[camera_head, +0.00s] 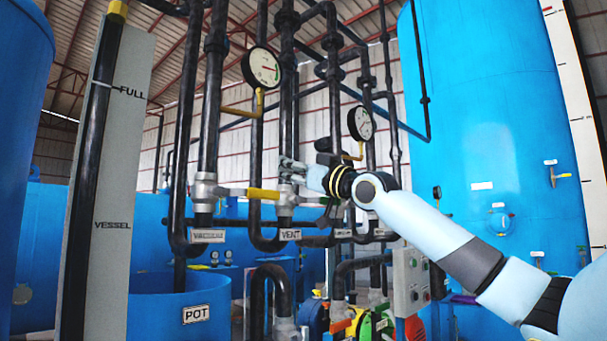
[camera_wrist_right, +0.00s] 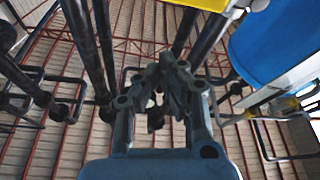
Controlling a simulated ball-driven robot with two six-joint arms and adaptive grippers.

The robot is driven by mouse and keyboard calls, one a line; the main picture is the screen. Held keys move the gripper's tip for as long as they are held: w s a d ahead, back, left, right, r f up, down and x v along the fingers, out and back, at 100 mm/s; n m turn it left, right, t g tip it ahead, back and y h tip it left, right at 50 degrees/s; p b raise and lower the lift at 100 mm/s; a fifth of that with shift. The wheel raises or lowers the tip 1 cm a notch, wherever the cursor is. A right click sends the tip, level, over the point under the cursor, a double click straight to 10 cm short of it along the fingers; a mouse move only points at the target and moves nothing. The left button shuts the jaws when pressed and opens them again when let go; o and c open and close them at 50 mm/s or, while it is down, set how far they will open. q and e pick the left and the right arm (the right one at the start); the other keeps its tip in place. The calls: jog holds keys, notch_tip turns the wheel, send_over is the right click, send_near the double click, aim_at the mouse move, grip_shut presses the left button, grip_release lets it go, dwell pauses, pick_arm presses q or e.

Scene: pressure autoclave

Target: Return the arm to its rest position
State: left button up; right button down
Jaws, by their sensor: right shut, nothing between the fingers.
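My right arm reaches in from the right in the head view. Its gripper (camera_head: 286,166) is at the pipes above the VENT label, close to the valve there in the picture. I cannot tell whether it touches the pipe or valve. In the right wrist view the gripper (camera_wrist_right: 172,72) points up toward the roof, with its fingers shut and nothing between them. My left gripper is in neither view.
A yellow-handled valve (camera_head: 205,190) sits left of the gripper on the VACUUM pipe. Two gauges (camera_head: 262,67) (camera_head: 360,124) hang above. A control box (camera_head: 410,281) stands below my forearm. A blue POT tank (camera_head: 165,312) is lower left, and a large blue tank (camera_head: 480,100) is behind my arm.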

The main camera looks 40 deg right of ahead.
jog(key=shift+a+b+v, duration=0.15)
jog(key=shift+b+v, duration=1.1)
jog(key=shift+b, duration=0.2)
jog(key=shift+a+b+v, duration=0.1)
jog(key=shift+b+v, duration=1.15)
jog(key=shift+b, duration=0.2)
